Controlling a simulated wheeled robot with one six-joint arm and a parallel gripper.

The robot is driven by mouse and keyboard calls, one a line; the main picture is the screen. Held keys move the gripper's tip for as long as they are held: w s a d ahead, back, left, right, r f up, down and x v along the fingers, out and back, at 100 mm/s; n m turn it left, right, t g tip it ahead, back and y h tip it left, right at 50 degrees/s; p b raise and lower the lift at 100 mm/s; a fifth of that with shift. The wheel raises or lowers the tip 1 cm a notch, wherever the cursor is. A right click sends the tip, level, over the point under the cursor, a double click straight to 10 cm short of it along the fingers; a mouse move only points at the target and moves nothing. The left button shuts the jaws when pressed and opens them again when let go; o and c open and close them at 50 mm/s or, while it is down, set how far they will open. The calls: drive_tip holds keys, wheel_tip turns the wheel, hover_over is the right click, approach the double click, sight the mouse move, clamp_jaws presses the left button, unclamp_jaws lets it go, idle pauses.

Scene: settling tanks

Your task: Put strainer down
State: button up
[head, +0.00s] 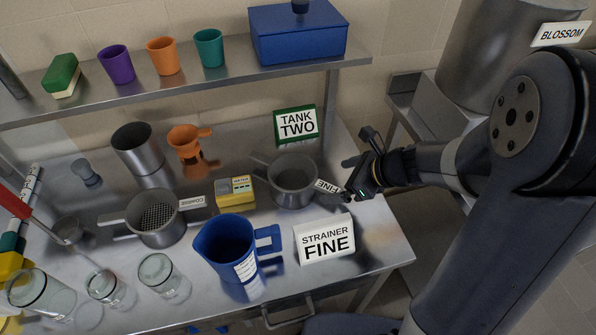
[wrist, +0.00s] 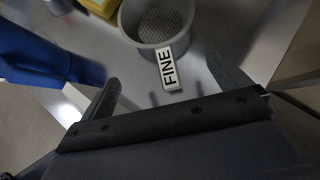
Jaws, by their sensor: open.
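The fine strainer (head: 294,183) is a grey metal pot with a mesh bottom. It rests upright on the steel bench, behind the "STRAINER FINE" sign (head: 325,240). Its handle, with a "FINE" label, points right toward my gripper (head: 357,178). In the wrist view the strainer (wrist: 157,22) is at the top, its label facing me. My gripper (wrist: 172,88) is open there, with the label between its two fingers and nothing visibly gripped. A second strainer (head: 156,222), labelled "COARSE", sits at the left of the bench.
A blue jug (head: 226,247) stands left of the sign. A yellow device (head: 235,193) sits between the strainers. A "TANK TWO" sign (head: 297,124) stands behind. An orange funnel (head: 188,141), a metal beaker (head: 138,149) and glass jars (head: 163,277) occupy the left. A shelf (head: 200,84) runs above.

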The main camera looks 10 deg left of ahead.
sight(315, 181)
drive_tip(key=x, duration=0.3)
drive_tip(key=shift+a+f, duration=0.2)
drive_tip(key=shift+f, duration=0.05)
drive_tip(key=shift+w+x, duration=0.2)
drive_tip(key=shift+x, duration=1.15)
drive_tip(key=shift+w+x, duration=0.2)
drive_tip(key=shift+x, duration=1.15)
drive_tip(key=shift+r, duration=0.2)
drive_tip(key=shift+c, duration=0.4)
clamp_jaws()
drive_tip(key=shift+r, duration=0.2)
